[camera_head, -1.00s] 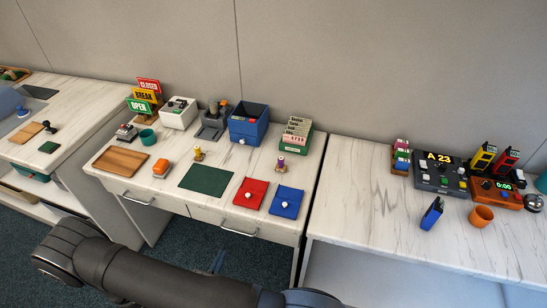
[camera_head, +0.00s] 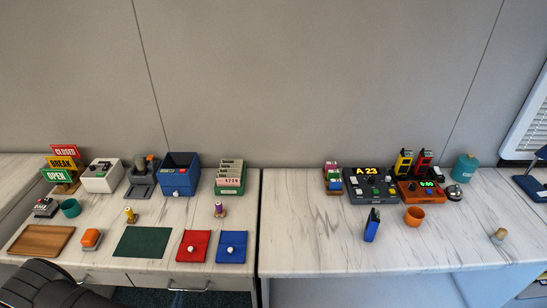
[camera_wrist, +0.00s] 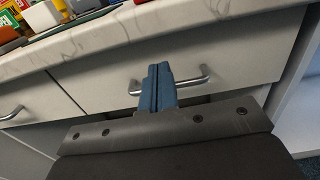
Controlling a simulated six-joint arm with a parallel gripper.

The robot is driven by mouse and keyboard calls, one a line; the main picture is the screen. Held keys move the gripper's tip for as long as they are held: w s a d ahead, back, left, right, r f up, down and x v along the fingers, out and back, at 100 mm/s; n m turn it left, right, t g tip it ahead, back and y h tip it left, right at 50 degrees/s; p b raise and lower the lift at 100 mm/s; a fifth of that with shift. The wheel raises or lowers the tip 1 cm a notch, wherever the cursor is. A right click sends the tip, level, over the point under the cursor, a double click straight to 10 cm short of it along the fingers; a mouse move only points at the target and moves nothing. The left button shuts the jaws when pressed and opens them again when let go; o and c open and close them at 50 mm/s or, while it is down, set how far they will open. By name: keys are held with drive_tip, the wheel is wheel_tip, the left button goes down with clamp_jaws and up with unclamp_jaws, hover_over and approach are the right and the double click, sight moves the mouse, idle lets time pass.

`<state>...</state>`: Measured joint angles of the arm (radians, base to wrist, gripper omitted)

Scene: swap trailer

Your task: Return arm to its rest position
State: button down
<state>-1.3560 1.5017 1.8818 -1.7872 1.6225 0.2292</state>
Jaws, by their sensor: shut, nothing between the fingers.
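My gripper (camera_wrist: 158,88) shows in the wrist view with its two blue fingers pressed together and nothing between them. It is in front of the left desk's drawers, below the worktop edge. A drawer handle (camera_wrist: 190,82) appears behind the fingers; I cannot tell whether they touch. In the head view only a dark part of my arm shows at the lower left corner, and the gripper is out of sight there.
The left desk (camera_head: 105,245) holds a wooden tray (camera_head: 40,240), green mat (camera_head: 143,242), red pouch (camera_head: 193,247) and blue pouch (camera_head: 232,248). The right desk (camera_head: 320,245) holds a blue standing item (camera_head: 371,226) and orange cup (camera_head: 414,216). Its front is mostly clear.

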drive_tip(key=shift+w, duration=3.25)
